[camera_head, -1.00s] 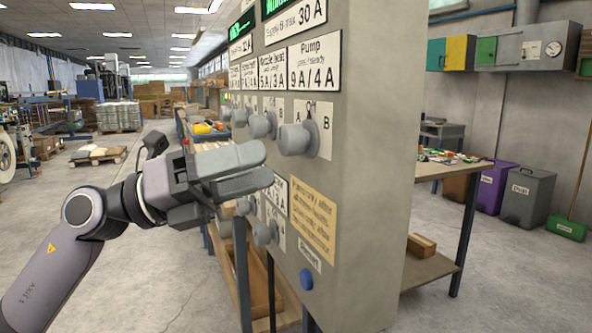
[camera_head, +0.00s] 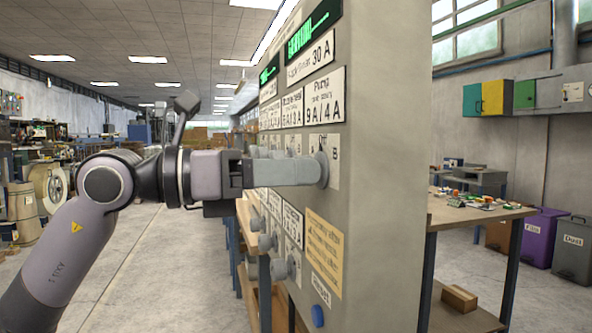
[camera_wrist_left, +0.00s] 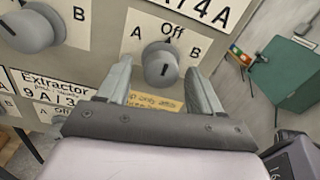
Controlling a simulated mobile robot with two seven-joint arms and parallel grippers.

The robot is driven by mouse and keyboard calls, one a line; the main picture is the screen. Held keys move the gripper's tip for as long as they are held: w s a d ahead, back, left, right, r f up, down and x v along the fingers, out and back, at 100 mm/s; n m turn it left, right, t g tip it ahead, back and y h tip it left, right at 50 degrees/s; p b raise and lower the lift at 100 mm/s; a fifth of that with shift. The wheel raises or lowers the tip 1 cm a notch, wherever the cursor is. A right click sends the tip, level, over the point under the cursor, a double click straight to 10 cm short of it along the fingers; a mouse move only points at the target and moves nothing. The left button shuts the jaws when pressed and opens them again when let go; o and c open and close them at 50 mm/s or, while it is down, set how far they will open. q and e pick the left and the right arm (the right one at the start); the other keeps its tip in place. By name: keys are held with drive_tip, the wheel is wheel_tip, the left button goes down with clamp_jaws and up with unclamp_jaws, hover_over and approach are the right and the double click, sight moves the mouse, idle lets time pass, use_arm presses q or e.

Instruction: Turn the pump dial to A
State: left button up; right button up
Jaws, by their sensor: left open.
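The pump dial (camera_head: 323,169) is a grey knob on the front of the grey control cabinet, below the "Pump 9A/4A" label (camera_head: 325,97). In the left wrist view the dial (camera_wrist_left: 160,64) has a black mark on its face, roughly in line with "Off" above it; A is on its left and B on its right. My left gripper (camera_head: 305,171) is open and reaches to the dial. In the wrist view its two fingers (camera_wrist_left: 160,78) stand on either side of the dial with visible gaps. The fingers partly hide the dial in the head view. My right gripper is out of view.
Another knob (camera_wrist_left: 32,27) is close to the left in the wrist view. Lower knobs (camera_head: 281,266) and a blue button (camera_head: 318,315) are on the same panel. A workbench (camera_head: 480,215) with small items stands to the right of the cabinet.

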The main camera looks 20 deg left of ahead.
use_arm(q)
drive_tip(key=shift+w+d, duration=0.35)
drive_tip(key=shift+d, duration=0.2)
